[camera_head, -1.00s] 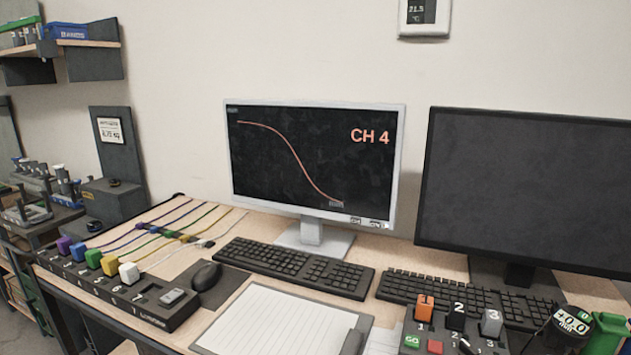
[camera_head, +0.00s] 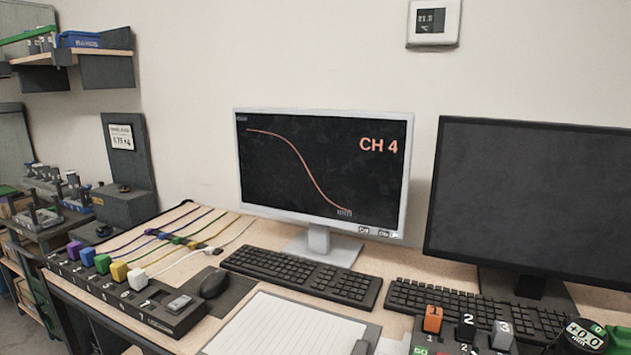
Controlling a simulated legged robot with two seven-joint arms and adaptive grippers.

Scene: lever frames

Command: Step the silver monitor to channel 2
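The silver monitor (camera_head: 322,170) stands at the back middle of the desk. Its dark screen shows "CH 4" in orange and a falling orange curve. Small marks that look like buttons (camera_head: 378,232) sit at its lower right edge, too small to read. Neither of my grippers is in view.
A black monitor (camera_head: 530,200) with a blank screen stands at the right. Two black keyboards (camera_head: 300,276), a mouse (camera_head: 214,283), a paper pad (camera_head: 275,325), a switch box with coloured plugs (camera_head: 160,312) and a lever box (camera_head: 465,325) crowd the desk front.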

